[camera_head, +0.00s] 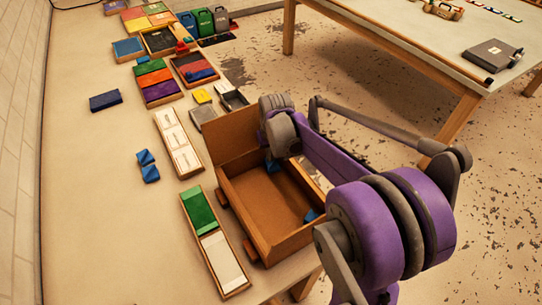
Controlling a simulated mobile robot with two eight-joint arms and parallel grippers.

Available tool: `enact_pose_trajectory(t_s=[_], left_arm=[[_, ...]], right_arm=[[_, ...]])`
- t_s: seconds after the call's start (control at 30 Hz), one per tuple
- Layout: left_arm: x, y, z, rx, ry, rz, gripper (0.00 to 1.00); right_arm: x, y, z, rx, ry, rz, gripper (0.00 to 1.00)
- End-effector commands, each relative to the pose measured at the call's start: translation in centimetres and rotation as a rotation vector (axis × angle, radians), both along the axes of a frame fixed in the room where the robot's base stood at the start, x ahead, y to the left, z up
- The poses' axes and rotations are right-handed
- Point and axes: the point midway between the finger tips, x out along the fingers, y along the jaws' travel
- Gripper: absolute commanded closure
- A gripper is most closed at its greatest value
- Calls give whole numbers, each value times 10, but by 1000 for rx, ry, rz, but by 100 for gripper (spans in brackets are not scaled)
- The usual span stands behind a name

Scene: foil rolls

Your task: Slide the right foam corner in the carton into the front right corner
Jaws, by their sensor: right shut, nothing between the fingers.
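The open brown carton (236,216) stands at the table's edge with a flap raised at its far side. Inside it, one blue foam corner (273,167) lies near the far wall, just below my wrist. Another blue foam corner (311,215) lies near the right wall, partly hidden by my arm. My right gripper (282,147) is over the far end of the carton, shut and empty; its fingertips are mostly hidden, and contact with the far foam corner cannot be told. My left gripper is out of view.
Coloured boxes fill the table's far end. The left side is mostly clear.

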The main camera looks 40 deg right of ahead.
Motion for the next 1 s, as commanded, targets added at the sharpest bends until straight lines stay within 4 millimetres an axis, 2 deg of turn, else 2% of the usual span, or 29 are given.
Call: enact_pose_trajectory(t_s=[0.37, 0.63, 0.83, 1.0], left_arm=[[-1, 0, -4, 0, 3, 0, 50], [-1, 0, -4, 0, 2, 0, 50], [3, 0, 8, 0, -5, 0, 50], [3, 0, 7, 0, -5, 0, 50]], right_arm=[[-19, 7, -5, 5, 14, 1, 100], [-19, 7, -5, 5, 14, 1, 100], [-18, 7, 10, 5, 12, 0, 100], [-15, 7, 11, 4, 11, 2, 100]])
